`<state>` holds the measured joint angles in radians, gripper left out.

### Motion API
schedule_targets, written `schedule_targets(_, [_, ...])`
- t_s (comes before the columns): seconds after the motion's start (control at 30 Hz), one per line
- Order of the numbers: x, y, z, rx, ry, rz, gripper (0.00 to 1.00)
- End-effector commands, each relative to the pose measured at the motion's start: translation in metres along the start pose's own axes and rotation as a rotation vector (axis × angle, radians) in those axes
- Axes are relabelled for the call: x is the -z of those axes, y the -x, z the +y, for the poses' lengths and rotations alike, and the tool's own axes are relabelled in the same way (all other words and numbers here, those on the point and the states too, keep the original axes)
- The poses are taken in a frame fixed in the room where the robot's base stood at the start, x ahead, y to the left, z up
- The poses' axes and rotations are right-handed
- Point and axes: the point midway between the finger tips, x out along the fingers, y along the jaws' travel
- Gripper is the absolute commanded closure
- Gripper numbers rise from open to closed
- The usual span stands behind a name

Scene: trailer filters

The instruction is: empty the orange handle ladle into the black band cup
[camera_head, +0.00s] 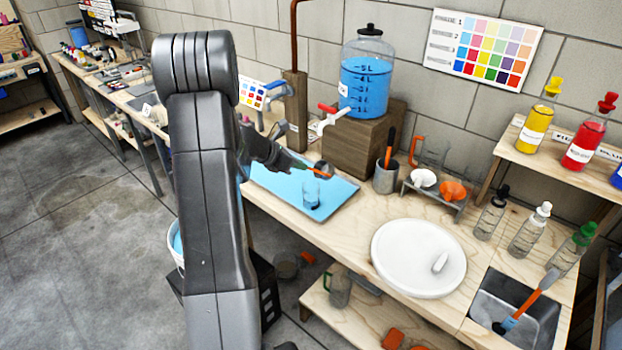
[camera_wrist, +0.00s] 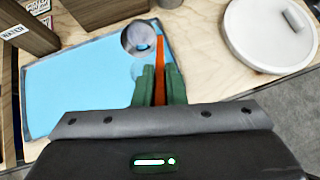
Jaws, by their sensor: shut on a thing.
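My gripper (camera_head: 298,163) is shut on the orange handle of the ladle (camera_head: 322,170).
The blue mat (camera_head: 272,180) lies on the wooden bench. Behind it, a water jar (camera_head: 366,88) with a tap stands on a wooden block (camera_head: 362,143). To the right are a grey holder (camera_head: 386,178), a rack (camera_head: 436,197), a white round plate (camera_head: 397,251) and a sink (camera_head: 520,318).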

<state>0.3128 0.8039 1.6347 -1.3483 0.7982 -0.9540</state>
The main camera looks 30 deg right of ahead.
Motion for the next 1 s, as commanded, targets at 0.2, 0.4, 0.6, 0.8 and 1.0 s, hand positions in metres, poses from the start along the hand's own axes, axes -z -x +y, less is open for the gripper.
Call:
schedule_targets(0.2, [-0.017, -0.001, 0.000, -0.001, -0.003, 0.090, 1.00])
schedule_targets(0.4, [-0.025, -0.009, 0.000, 0.000, -0.005, 0.156, 1.00])
schedule_targets(0.6, [-0.035, -0.015, 0.000, 0.001, -0.004, 0.218, 1.00])
schedule_targets(0.8, [-0.047, -0.024, 0.000, 0.003, -0.004, 0.282, 1.00])
schedule_targets(1.0, [-0.060, -0.035, 0.000, 0.003, -0.004, 0.348, 1.00])
